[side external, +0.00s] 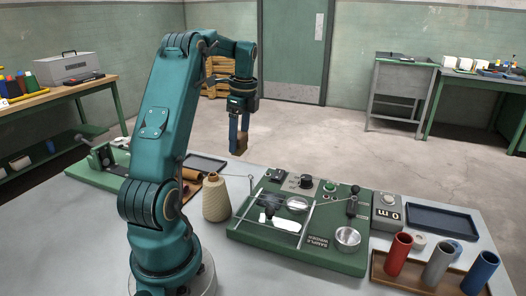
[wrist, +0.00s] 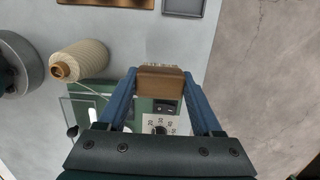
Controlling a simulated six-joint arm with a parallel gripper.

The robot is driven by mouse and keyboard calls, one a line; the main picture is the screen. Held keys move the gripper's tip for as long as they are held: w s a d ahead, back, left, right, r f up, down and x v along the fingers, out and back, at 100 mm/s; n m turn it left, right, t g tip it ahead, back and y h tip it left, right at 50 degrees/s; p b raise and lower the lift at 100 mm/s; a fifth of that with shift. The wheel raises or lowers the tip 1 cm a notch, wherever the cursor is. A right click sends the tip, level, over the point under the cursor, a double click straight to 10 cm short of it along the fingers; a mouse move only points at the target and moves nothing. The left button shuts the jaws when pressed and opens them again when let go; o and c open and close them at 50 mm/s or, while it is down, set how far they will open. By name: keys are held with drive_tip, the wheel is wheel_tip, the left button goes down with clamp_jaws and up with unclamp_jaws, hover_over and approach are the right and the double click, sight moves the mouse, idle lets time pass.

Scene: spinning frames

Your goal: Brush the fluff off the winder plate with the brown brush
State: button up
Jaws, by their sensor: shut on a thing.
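My gripper (side external: 239,138) is shut on the brown brush (side external: 239,147), held in the air above the far edge of the table. In the wrist view, the brush (wrist: 160,80) sits between my two blue fingers, its pale bristles pointing away from me. The green winder (side external: 300,250) stands on the table, below and to the right of my gripper in the side view. A white patch (side external: 281,223) shows on its plate between two pale rails; I cannot tell whether it is fluff. In the wrist view, the winder (wrist: 96,96) is partly hidden behind my gripper.
A beige yarn cone (side external: 216,200) stands left of the winder; a thread runs from it. A metal cup (side external: 347,239) sits at the winder's right. Red, grey and blue tubes stand in a brown tray (side external: 425,284) at the right. A dark blue tray (side external: 441,222) lies behind them.

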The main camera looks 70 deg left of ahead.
drive_tip(key=shift+c, duration=1.1)
drive_tip(key=shift+d+f+m, duration=0.2)
drive_tip(key=shift+d+m, duration=0.05)
drive_tip(key=shift+m, duration=0.45)
drive_tip(key=w+d+r+m+t, duration=0.15)
drive_tip(key=w+d+m, duration=0.35)
drive_tip(key=d+m, duration=0.5)
drive_tip(key=shift+s+d+f+n+g, duration=0.1)
drive_tip(key=shift+d+f+n, duration=0.25)
drive_tip(key=shift+f, duration=0.9)
drive_tip(key=shift+s+d+f+n+g, duration=0.15)
drive_tip(key=shift+f+n, duration=0.3)
drive_tip(key=shift+f, duration=0.8)
drive_tip(key=shift+w+d+f+n, duration=0.1)
drive_tip(key=shift+d+f+n, duration=0.25)
drive_tip(key=shift+f, duration=0.9)
drive_tip(key=shift+s+d+f, duration=0.3)
drive_tip(key=shift+s+d, duration=0.1)
drive_tip(key=shift+s, duration=0.05)
drive_tip(key=shift+c, duration=1.3)
drive_tip(key=shift+s+d, duration=0.55)
drive_tip(key=shift+w+a, duration=0.95)
drive_tip(key=shift+s+d, duration=0.95)
drive_tip(key=shift+w+a, duration=0.95)
drive_tip(key=shift+a, duration=0.05)
drive_tip(key=shift+s+d, duration=0.95)
drive_tip(key=shift+d+r, duration=0.1)
drive_tip(key=shift+r, duration=0.15)
wheel_tip(320, 180, up, 8)
